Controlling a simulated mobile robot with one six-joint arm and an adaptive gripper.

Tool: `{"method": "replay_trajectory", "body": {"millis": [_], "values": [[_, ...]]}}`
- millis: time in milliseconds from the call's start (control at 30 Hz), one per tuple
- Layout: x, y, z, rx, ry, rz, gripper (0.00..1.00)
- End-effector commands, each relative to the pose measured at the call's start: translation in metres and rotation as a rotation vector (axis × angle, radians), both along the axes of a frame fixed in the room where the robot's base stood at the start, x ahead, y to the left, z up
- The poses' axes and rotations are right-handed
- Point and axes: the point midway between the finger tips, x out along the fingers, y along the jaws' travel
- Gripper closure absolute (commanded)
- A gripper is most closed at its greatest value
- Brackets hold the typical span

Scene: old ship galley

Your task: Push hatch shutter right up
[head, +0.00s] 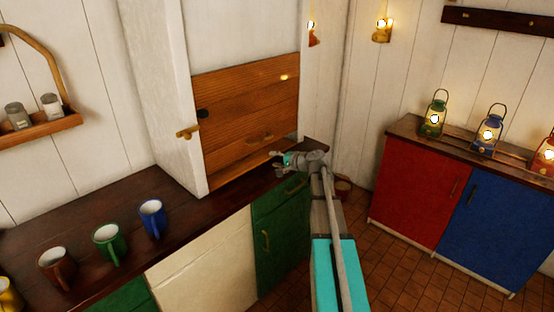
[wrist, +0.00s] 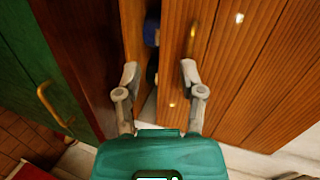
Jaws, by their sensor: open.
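The hatch shutter (head: 245,100) is a brown panel of horizontal boards in a white frame above the dark counter. A small handle (head: 262,137) is on its lower part, and it also shows in the wrist view (wrist: 192,30). My gripper (head: 278,160) is at the shutter's lower right, just above the counter edge. I cannot tell whether the fingers touch the wood.
A wooden peg (head: 187,131) sticks out on the left frame post. Brown (head: 57,262), green (head: 110,241) and blue (head: 152,217) mugs stand on the counter (head: 70,208) at left. Lanterns (head: 436,117) stand on red and blue cabinets (head: 420,190) at right.

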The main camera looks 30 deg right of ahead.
Motion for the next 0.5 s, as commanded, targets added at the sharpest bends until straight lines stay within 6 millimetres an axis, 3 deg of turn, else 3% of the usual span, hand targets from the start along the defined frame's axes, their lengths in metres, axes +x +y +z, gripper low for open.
{"method": "replay_trajectory", "body": {"millis": [267,367,500], "values": [[-0.001,0.004,-0.001,-0.006,0.004,0.007,0.49],[-0.004,0.016,-0.005,-0.027,0.018,0.029,0.49],[-0.016,0.049,-0.017,-0.094,0.063,0.100,0.49]]}}
